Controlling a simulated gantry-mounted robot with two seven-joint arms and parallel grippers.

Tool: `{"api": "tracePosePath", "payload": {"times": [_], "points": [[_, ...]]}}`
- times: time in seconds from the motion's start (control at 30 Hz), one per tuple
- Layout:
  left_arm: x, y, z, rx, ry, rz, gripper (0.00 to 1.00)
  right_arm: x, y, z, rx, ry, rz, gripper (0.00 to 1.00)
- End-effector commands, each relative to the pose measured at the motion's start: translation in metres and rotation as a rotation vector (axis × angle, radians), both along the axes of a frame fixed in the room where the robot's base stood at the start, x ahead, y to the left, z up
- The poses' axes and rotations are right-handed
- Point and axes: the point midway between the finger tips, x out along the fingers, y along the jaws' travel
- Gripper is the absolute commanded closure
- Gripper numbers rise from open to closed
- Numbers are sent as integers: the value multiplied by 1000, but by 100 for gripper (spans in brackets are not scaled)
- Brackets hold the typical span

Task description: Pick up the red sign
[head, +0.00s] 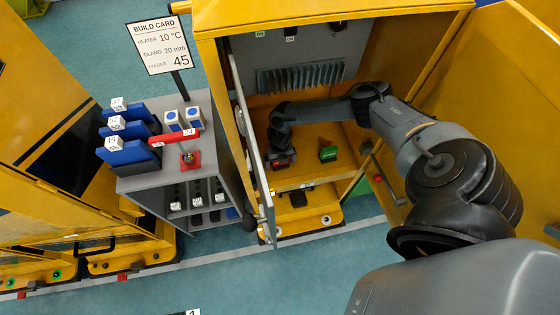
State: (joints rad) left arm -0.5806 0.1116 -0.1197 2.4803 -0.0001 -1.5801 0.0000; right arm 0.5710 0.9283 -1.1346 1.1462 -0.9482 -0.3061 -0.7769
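No red item in the head view is plainly a sign. A red bar (174,136) with a small white number tag lies on the grey cart's top. Just in front of it is a small red square plate (190,160) with a metal post. My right arm reaches from the right into the open yellow cabinet. My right gripper (281,160) points down near the cabinet floor, far from the cart. Dark and reddish shapes show at its fingertips; they are too small to tell whether it holds something. My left gripper is not in view.
The grey cart (140,185) holds blue blocks (128,152) and a white build card (160,45) on a post. The open grey door (252,150) stands between cart and cabinet. A green block (328,153) sits on the yellow cabinet's floor (310,175). Yellow panels stand at both sides.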

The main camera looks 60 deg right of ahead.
Motion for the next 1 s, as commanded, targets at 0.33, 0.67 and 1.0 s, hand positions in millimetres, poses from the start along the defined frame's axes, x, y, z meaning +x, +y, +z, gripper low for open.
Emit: {"api": "tracePosePath", "payload": {"times": [0.33, 0.67, 1.0], "points": [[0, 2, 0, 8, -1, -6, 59, 0, 0, 0, 0, 0, 0, 37], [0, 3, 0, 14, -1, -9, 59, 0, 0, 1, 0, 0, 0, 57], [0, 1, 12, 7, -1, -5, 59, 0, 0, 13, -1, -1, 0, 57]]}}
